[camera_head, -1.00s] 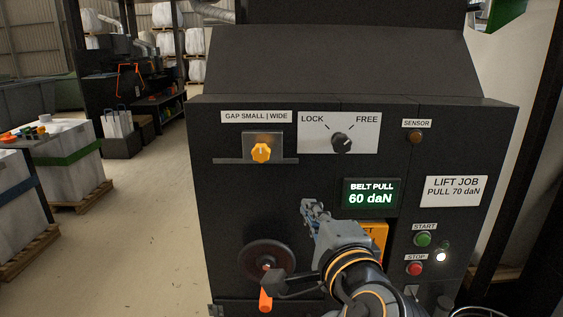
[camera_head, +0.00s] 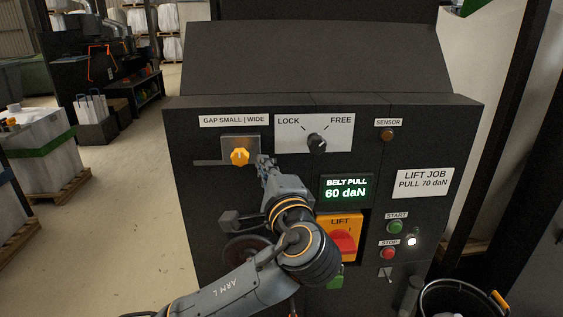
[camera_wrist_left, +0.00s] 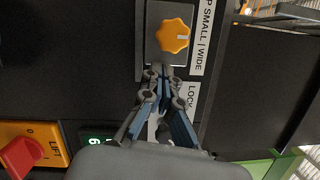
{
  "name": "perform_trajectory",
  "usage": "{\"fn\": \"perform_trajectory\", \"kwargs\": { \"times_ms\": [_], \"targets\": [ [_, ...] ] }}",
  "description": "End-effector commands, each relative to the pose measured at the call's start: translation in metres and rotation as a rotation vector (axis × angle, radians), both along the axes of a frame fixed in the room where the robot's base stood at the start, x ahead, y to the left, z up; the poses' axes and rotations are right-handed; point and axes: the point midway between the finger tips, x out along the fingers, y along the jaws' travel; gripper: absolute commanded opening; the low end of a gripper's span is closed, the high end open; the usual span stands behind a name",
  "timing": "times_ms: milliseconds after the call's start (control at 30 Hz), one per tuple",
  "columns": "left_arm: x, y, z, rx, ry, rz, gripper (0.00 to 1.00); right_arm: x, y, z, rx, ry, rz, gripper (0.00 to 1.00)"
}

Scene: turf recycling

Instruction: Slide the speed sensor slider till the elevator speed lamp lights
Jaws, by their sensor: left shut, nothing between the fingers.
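The slider is an orange knob (camera_head: 239,156) on a grey plate in a horizontal slot under the label GAP SMALL | WIDE. The knob also shows near the top of the left wrist view (camera_wrist_left: 173,36). My left gripper (camera_head: 265,161) is shut and empty, its fingertips just right of and slightly below the knob in the head view. In the wrist view the fingertips (camera_wrist_left: 165,74) are close to the knob's plate, and contact cannot be told. The small amber lamp (camera_head: 387,136) under the label SENSOR looks unlit. My right gripper is not in view.
A LOCK/FREE dial (camera_head: 317,141) sits right of the slider, its pointer toward FREE. The display (camera_head: 346,189) reads BELT PULL 60 daN; a card (camera_head: 423,183) says PULL 70 daN. Below are a red LIFT switch (camera_head: 344,243), a green START button (camera_head: 395,227) and a red STOP button (camera_head: 389,253).

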Motion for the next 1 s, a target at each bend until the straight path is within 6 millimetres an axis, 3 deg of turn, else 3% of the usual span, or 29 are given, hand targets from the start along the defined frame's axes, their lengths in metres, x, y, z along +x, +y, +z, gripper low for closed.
{"fn": "perform_trajectory", "kwargs": {
  "times_ms": [700, 1000],
  "targets": [
    [-0.001, 0.023, 0.003, -0.001, 0.001, 0.0, 0.0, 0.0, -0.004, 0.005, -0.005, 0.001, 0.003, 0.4],
    [0.0, 0.022, 0.004, 0.0, 0.0, 0.0, 0.0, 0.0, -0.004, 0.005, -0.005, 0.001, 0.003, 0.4]
  ]
}}
